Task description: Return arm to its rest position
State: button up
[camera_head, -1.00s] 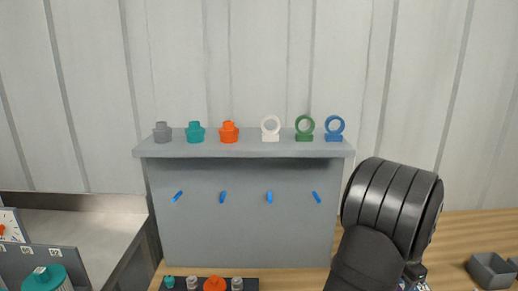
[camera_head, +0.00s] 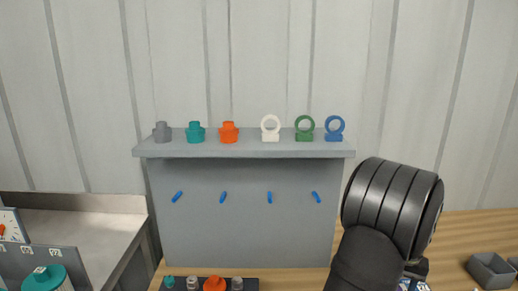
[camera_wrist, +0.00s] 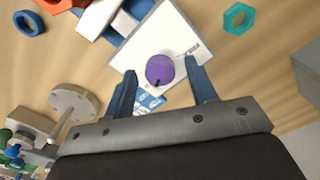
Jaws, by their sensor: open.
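My gripper (camera_wrist: 163,95) shows in the wrist view with its two blue-grey fingers apart and nothing between them. It points down over the wooden table. Below and beyond the fingertips, a purple round thing (camera_wrist: 159,69) lies on a white plate or card (camera_wrist: 180,35). In the head view my dark arm stands at the right, and the fingers are hidden behind it or below the frame.
A grey shelf (camera_head: 240,150) holds a grey, a teal and an orange plug and white, green and blue rings. A grey bin (camera_head: 490,268) stands at right. A teal hex ring (camera_wrist: 238,18) and a disc on a stem (camera_wrist: 74,101) flank my fingers.

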jog(key=n, duration=0.4)
jog(key=shift+n, duration=0.4)
jog(key=o, duration=0.5)
jog(key=shift+s+r, duration=0.15)
jog(key=shift+r, duration=0.1)
jog(key=o, duration=0.6)
jog(key=s+r, duration=0.1)
jog(key=r, duration=0.1)
jog(key=s+r, duration=0.2)
jog(key=r, duration=0.1)
jog(key=s+d+r, duration=0.1)
jog(key=r, duration=0.2)
jog(key=shift+s+r, duration=0.2)
jog(key=shift+s, duration=0.1)
jog(key=shift+c, duration=0.2)
jog(key=s+a+r+n, duration=0.1)
jog(key=s+r, duration=0.6)
jog(key=r, duration=0.2)
notch_tip(320, 180, down, 10)
jog(key=shift+w+r, duration=0.15)
jog(key=shift+r, duration=0.05)
